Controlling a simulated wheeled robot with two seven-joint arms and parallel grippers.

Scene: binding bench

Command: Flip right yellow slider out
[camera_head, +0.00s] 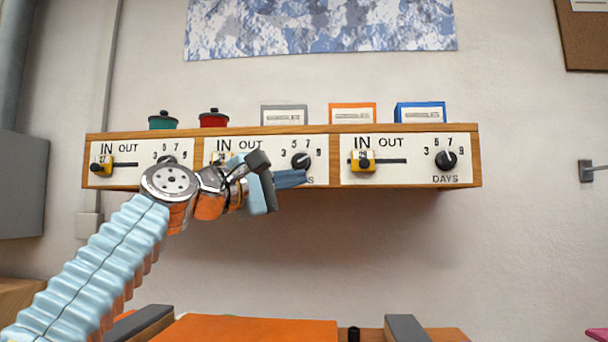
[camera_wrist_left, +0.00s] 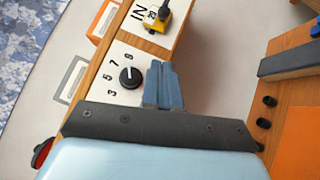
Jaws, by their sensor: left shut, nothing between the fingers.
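The right yellow slider (camera_head: 363,161) sits at the left end of its slot, under the word IN, on the right white panel (camera_head: 403,171) of the wall shelf. It also shows at the top of the left wrist view (camera_wrist_left: 157,21). My left gripper (camera_head: 300,178) is shut and empty in front of the middle panel's lower right, below that panel's dial (camera_head: 301,161). It is left of the right slider and apart from it. In the left wrist view its blue fingers (camera_wrist_left: 163,85) are together beside the dial. My right gripper is not in view.
The left yellow slider (camera_head: 102,166) is at its IN end; my left arm partly hides the middle slider. Two lidded pots, green (camera_head: 163,121) and red (camera_head: 213,118), and several framed boxes stand on the shelf (camera_head: 455,128). Below lies an orange surface (camera_head: 250,329). Space before the right panel is clear.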

